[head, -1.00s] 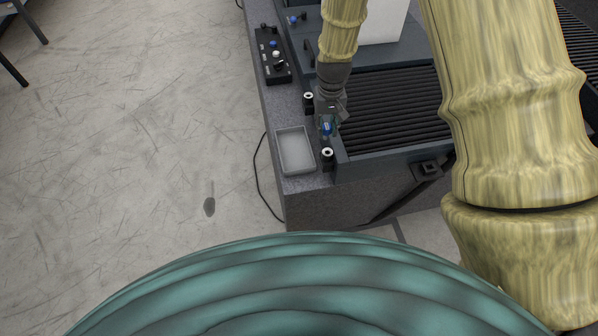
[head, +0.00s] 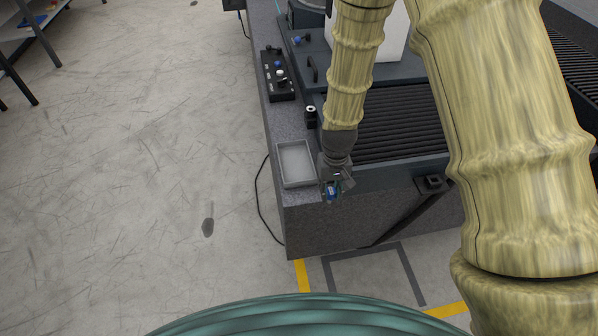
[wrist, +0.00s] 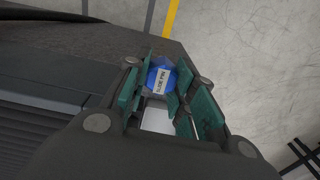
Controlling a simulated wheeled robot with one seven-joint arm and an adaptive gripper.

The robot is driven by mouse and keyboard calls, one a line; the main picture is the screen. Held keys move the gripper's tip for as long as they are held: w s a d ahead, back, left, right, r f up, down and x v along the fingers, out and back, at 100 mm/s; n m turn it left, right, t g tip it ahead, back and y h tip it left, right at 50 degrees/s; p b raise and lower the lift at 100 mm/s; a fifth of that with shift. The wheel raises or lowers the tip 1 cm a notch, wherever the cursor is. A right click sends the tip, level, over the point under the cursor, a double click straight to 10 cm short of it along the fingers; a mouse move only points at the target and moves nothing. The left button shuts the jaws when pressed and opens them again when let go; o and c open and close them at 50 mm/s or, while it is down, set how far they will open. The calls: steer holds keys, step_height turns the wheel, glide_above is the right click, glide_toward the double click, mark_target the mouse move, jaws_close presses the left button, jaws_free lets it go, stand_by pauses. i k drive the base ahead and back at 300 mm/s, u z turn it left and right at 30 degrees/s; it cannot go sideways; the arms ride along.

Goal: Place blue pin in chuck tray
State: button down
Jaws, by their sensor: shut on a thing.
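The blue pin (wrist: 160,78), with a white "BLUE PIN" label, sits between the green finger pads of my gripper (wrist: 165,97) in the wrist view. My gripper (head: 333,191) is shut on it, and a little of the blue pin (head: 331,193) shows in the head view. The chuck tray (head: 296,163) is a shallow light grey tray, seemingly empty, on the granite ledge. My gripper is just right of the tray and nearer the camera, apart from it in the picture. Its exact height is unclear.
A black holder with a pale top (head: 311,115) stands behind the tray. A control box (head: 278,76) with buttons lies farther back. The dark ribbed bed (head: 395,125) is to the right. The granite block (head: 335,232) drops to open floor in front and left.

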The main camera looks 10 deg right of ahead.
mark_target(297, 166)
steer(key=k, duration=0.55)
steer(key=u, duration=0.5)
steer(key=i, duration=1.1)
steer(key=z, duration=0.5)
